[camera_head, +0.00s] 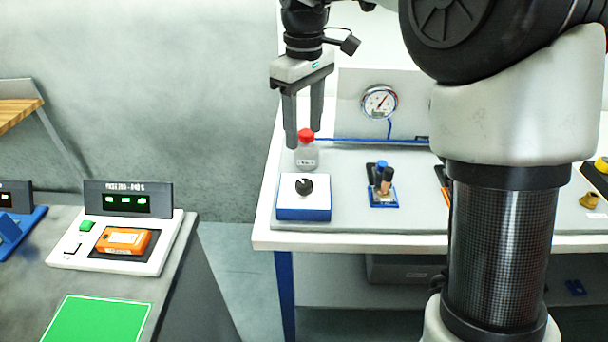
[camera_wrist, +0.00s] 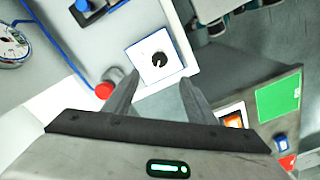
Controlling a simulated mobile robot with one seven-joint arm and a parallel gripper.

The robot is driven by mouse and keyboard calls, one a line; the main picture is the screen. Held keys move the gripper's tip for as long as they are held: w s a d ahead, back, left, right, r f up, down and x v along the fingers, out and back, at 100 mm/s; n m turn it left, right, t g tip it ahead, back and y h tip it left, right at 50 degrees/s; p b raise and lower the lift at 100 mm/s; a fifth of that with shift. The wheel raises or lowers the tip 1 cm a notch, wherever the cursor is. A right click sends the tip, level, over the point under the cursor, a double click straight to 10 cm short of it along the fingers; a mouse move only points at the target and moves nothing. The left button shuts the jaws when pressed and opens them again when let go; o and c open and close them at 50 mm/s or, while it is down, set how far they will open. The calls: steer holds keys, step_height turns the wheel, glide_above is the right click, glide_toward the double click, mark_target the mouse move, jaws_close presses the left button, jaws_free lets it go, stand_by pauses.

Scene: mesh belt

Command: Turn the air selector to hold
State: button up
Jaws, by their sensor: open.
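The air selector is a black round knob (camera_head: 304,186) on top of a white and blue box (camera_head: 303,208), at the left end of the bench. In the wrist view the knob (camera_wrist: 159,59) shows a light notch at its lower left, on the box's white face (camera_wrist: 142,50). Any markings on the face are too small to read. My gripper (camera_head: 304,131) is open, pointing down above the box and apart from it. In the wrist view the fingertips (camera_wrist: 157,88) are spread, with nothing between them and the knob beyond them.
A red-capped bottle (camera_head: 306,152) stands just behind the box. A pressure gauge (camera_head: 380,102) on a panel is behind, with a blue tube. A small blue stand (camera_head: 384,196) is to the right. A scale (camera_head: 124,240) with an orange device sits on the left table, across a gap.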

mark_target(304, 183)
step_height(304, 183, down, 14)
steer(key=shift+r+b, duration=0.1)
steer(key=shift+b, duration=0.85)
steer(key=c, duration=1)
